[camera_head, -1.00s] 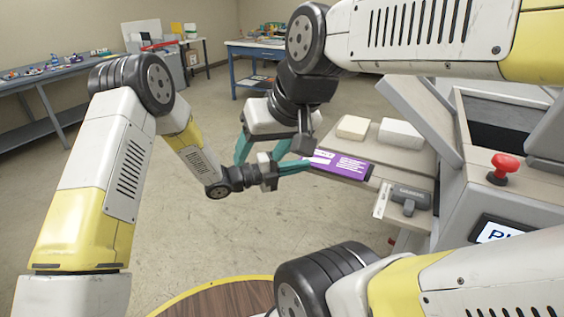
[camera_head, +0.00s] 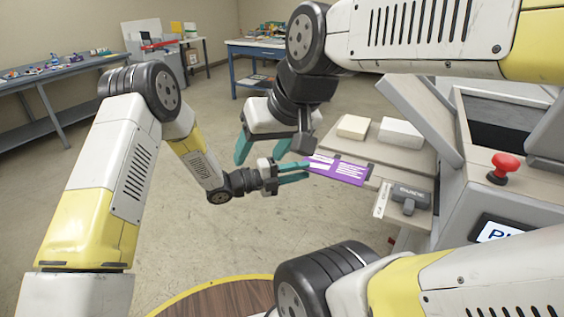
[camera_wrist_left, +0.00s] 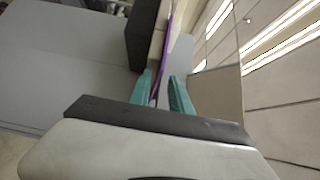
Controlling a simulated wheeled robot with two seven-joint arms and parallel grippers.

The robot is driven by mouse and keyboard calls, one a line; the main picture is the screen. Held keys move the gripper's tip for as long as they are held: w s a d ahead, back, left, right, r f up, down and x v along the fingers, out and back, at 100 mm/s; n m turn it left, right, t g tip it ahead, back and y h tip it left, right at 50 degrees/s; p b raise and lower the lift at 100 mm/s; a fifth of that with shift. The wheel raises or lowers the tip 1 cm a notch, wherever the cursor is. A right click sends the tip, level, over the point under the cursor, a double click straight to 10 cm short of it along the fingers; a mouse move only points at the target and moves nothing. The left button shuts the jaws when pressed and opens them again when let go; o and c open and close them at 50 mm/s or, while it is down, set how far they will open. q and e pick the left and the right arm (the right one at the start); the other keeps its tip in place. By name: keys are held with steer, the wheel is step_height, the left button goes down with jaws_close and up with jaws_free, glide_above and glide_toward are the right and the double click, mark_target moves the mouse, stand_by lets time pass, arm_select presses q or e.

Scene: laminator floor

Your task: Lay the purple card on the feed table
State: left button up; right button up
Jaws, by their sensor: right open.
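The purple card (camera_head: 345,172), with white print, lies at the near left edge of the feed table (camera_head: 345,146); whether its whole underside touches is unclear. My left gripper (camera_head: 300,172) is at the card's left end, its teal fingers apart. In the left wrist view the card (camera_wrist_left: 155,92) shows edge-on as a thin purple strip between the open fingers (camera_wrist_left: 162,92), closer to the left one. My right gripper (camera_head: 263,152) is open and empty, hanging pointing down just behind and left of the left gripper.
Two pale blocks (camera_head: 401,133) stand at the back of the feed table. A grey handled tool (camera_head: 408,198) lies at its near right. A red button (camera_head: 504,167) is on the machine at right. Open floor lies left of the table.

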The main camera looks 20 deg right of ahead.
arm_select(q)
steer(key=a, duration=1.2)
steer(key=shift+w, duration=0.25)
steer(key=w+a+r+n+t+y, duration=0.6)
steer(key=w+a+r+n+t, duration=0.35)
steer(key=w, duration=0.25)
steer(key=a+r+n+t+y, duration=0.3)
steer(key=a+r+n+y, duration=0.3)
steer(key=a+r+n, duration=0.5)
steer(key=s+a+r+n+g+y, duration=0.2)
steer(key=s+a+n+y, duration=0.2)
steer(key=s+a+n, duration=0.55)
steer(key=s+a+n+g, duration=0.1)
steer(key=s+n, duration=0.2)
steer(key=s, duration=0.7)
steer(key=s+a+f+n+g, duration=0.1)
steer(key=s+a+n+g, duration=0.1)
steer(key=s, duration=0.9)
steer(key=shift+f+n, duration=0.3)
steer(key=shift+n, duration=0.2)
steer(key=shift+a, duration=0.1)
